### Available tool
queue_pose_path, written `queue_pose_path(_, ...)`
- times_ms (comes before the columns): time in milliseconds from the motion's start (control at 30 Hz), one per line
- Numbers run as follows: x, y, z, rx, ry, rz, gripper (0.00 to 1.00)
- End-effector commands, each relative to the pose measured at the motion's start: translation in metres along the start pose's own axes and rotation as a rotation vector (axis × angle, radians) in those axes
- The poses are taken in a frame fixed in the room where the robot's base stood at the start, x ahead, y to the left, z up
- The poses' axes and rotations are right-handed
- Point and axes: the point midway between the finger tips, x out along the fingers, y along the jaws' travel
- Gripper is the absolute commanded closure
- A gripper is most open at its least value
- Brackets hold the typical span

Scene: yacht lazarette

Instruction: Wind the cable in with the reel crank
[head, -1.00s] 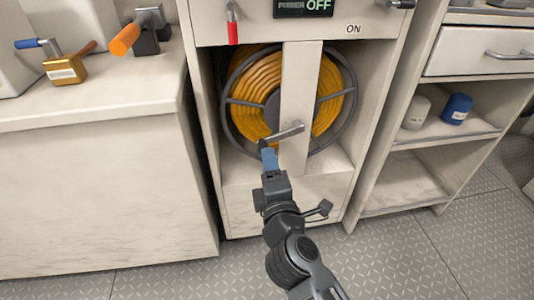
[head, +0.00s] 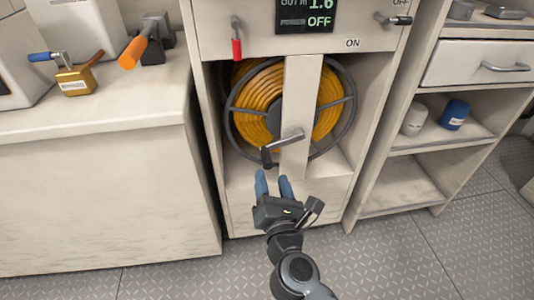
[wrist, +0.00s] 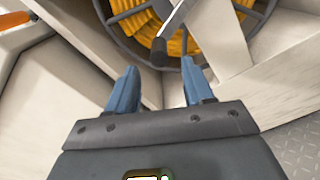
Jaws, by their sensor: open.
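The cable reel (head: 249,97), with orange cable wound on a dark spoked wheel, sits in the cabinet opening behind a pale upright post. The grey reel crank (head: 290,138) is mounted on the post, its arm pointing down and left to a dark handle (head: 267,157). In the wrist view the handle (wrist: 159,53) hangs beyond the fingertips, roughly between them. My gripper (head: 273,180) has blue fingers spread apart, empty, just below the handle and not touching it. The gripper also shows in the wrist view (wrist: 156,88).
Above the reel are a display (head: 304,15) showing "OFF" and a red-handled lever (head: 236,40). A counter (head: 90,115) on the left holds an orange-handled tool (head: 133,50) and a brass box (head: 76,80). Open shelves (head: 450,135) stand on the right. The floor in front is clear.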

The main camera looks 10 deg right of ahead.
Motion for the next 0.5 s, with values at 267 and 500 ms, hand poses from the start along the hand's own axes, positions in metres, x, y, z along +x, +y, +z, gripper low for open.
queue_pose_path(267,0.005,0.001,-0.002,-0.199,0.0,0.004,0.48)
queue_pose_path(500,0.041,0.0,-0.002,-0.195,-0.001,0.003,0.48)
